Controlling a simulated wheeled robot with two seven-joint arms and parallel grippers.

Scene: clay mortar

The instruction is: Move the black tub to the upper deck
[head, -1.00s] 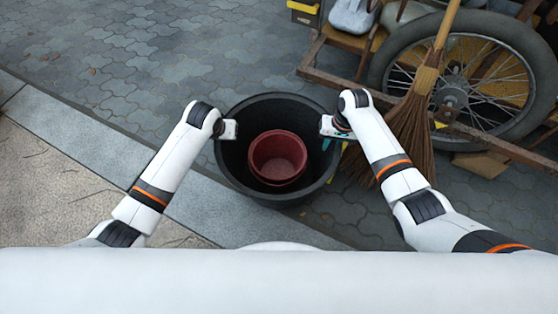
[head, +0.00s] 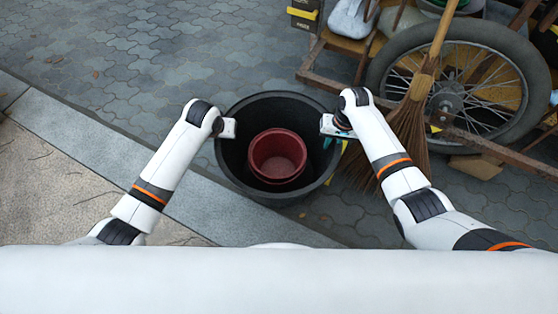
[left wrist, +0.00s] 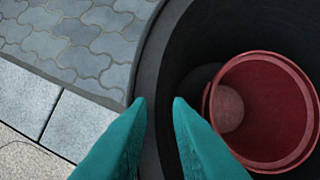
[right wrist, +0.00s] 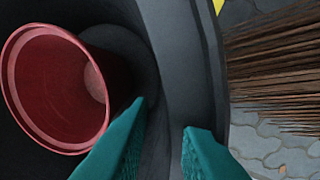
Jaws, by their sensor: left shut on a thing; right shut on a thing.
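The black tub (head: 232,170) is a wide, round, open container between my two arms in the head view. A red bucket (head: 277,157) sits inside it. My left gripper (head: 230,128) is shut on the tub's left rim, and my right gripper (head: 327,125) is shut on its right rim. In the left wrist view the teal fingers (left wrist: 160,100) straddle the tub wall (left wrist: 152,75). In the right wrist view the fingers (right wrist: 166,115) straddle the opposite wall (right wrist: 180,60). The tub's underside is hidden, and no upper deck is clearly identifiable.
A wooden cart with a spoked wheel (head: 446,103) stands at the upper right, loaded with bags and boxes. A straw broom (head: 410,125) leans against it, close to my right arm. A stone curb (head: 110,150) runs along the left. The paving (head: 130,60) at upper left is clear.

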